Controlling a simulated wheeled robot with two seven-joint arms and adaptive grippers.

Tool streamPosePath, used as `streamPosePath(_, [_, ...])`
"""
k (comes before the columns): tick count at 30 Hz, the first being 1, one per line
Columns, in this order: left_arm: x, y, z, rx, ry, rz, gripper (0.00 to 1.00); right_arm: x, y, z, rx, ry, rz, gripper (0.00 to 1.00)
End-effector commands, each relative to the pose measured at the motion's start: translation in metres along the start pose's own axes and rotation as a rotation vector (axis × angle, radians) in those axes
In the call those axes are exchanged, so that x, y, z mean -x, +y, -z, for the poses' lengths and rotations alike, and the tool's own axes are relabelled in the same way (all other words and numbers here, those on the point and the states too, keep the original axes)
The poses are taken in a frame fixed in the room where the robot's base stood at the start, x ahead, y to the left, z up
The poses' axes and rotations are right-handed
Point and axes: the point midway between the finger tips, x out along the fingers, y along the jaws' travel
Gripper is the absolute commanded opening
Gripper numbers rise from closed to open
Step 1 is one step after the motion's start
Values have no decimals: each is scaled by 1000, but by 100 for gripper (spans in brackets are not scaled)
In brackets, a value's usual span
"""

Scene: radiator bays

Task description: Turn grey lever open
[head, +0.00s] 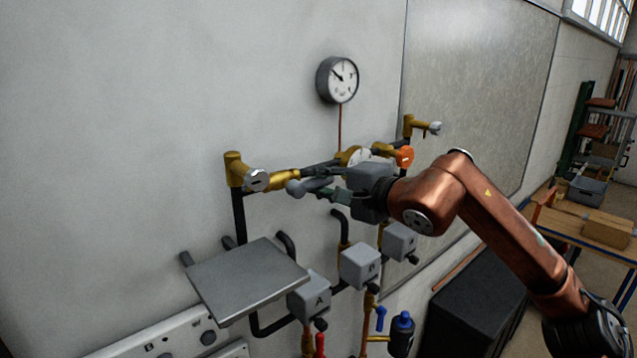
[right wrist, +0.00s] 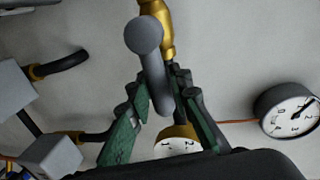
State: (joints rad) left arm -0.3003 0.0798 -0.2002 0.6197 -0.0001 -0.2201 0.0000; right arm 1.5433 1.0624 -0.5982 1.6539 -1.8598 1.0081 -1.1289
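The grey lever (head: 295,188) has a rounded knob end and sits at a brass valve body (head: 284,179) on the wall pipework. In the right wrist view the lever (right wrist: 143,36) runs from its round knob down between my fingers, with brass behind it. My right gripper (head: 323,183) is at the lever, its two green-padded fingers (right wrist: 160,92) on either side of the stem. The knob sticks out beyond the fingertips. I cannot tell whether both pads press on the stem or a small gap is left. My left gripper is not in view.
An orange knob (head: 404,157) and a brass-rimmed dial (head: 352,156) are close behind my right gripper. A silver-capped valve (head: 258,180) is left of the lever. A round gauge (head: 338,80) hangs above. A metal shelf (head: 245,280) and grey boxes (head: 360,266) are below.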

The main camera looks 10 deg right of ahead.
Motion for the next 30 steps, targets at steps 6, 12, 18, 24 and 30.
streamPosePath(6, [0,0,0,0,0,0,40,0,0,0,-2,0,-1,34])
streamPosePath(12, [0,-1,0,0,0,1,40,0,1,0,-3,-1,-2,34])
streamPosePath(18, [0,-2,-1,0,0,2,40,11,0,1,-3,1,-1,34])
streamPosePath(24, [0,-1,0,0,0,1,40,49,1,2,-1,2,-1,34])
streamPosePath(30, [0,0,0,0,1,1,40,89,1,2,-3,3,-1,34])
